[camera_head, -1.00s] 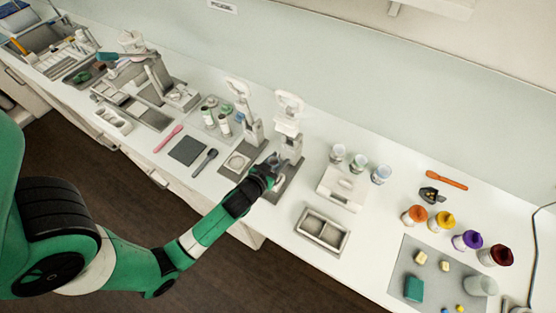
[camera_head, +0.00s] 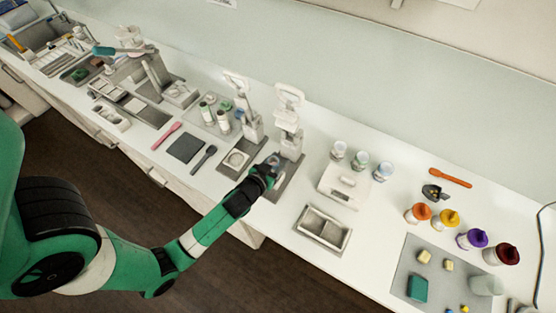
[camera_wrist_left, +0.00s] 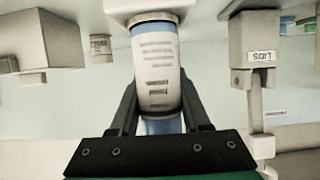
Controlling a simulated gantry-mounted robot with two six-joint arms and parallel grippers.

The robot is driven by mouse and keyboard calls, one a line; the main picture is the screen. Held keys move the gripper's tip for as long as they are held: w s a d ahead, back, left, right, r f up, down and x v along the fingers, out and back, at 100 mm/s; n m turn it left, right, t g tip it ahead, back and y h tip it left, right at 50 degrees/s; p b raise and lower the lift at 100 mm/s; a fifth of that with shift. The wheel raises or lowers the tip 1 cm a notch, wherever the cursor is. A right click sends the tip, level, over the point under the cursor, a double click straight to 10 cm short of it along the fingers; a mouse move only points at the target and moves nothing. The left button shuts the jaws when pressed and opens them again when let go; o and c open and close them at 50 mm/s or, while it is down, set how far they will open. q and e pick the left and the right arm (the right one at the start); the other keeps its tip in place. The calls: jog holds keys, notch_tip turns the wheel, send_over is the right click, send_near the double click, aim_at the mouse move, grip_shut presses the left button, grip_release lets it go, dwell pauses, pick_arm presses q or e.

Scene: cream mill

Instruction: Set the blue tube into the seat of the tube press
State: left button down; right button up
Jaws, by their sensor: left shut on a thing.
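My left gripper (camera_head: 264,172) is at the front of the right-hand of two white upright presses (camera_head: 288,122), over its grey base plate (camera_head: 288,181). In the left wrist view the gripper (camera_wrist_left: 158,88) is shut on the blue tube (camera_wrist_left: 156,62), which has a white printed label. The tube's upper end in that picture meets or overlaps a pale round part (camera_wrist_left: 148,10); I cannot tell whether it is seated. In the head view the gripper and wrist hide most of the tube and the seat. My right gripper is not in view.
The second press (camera_head: 240,110) stands close on the left. Small cups (camera_head: 360,160) stand behind. A dark mat (camera_head: 186,147) and spatula (camera_head: 204,157) lie to the left.

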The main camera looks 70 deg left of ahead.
pick_arm(q)
jog(key=shift+f, duration=0.1)
jog(key=shift+f+b, duration=1)
jog(key=shift+b, duration=0.05)
jog(key=shift+f, duration=0.2)
jog(key=shift+c, duration=1.4)
grip_release()
